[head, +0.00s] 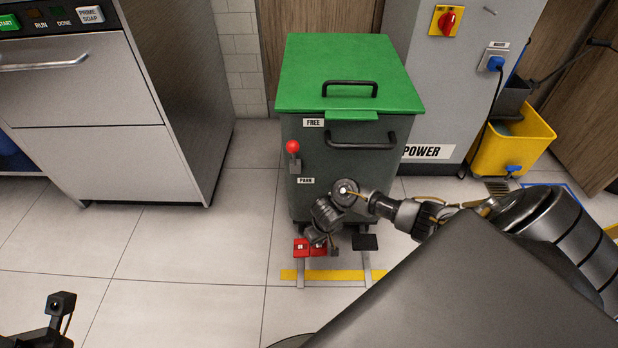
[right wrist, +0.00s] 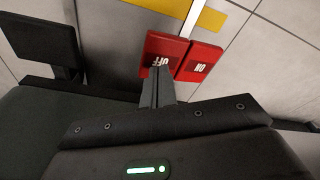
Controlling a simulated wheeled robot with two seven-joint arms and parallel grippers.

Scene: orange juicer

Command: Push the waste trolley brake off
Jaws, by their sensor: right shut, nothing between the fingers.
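The waste trolley (head: 345,190) is a dark grey bin with a green lid. Low at its front are two red brake pedals. The left one (head: 301,247) shows fully, and the right one is partly covered by my right gripper (head: 322,243). In the right wrist view the labels read upside down: the OFF pedal (right wrist: 166,46) and the ON pedal (right wrist: 201,63). My right gripper's fingers (right wrist: 159,73) are shut and empty, with their tips over the OFF pedal's near edge; I cannot tell whether they touch. My left gripper's fingers are out of view.
A red-knobbed lever (head: 293,147) is between FREE and PARK labels. A black pedal (head: 365,242) sits right of the red ones. A yellow floor strip (head: 333,275) crosses in front. A steel machine (head: 100,140) stands left, a yellow bucket (head: 510,145) right. Floor at left is clear.

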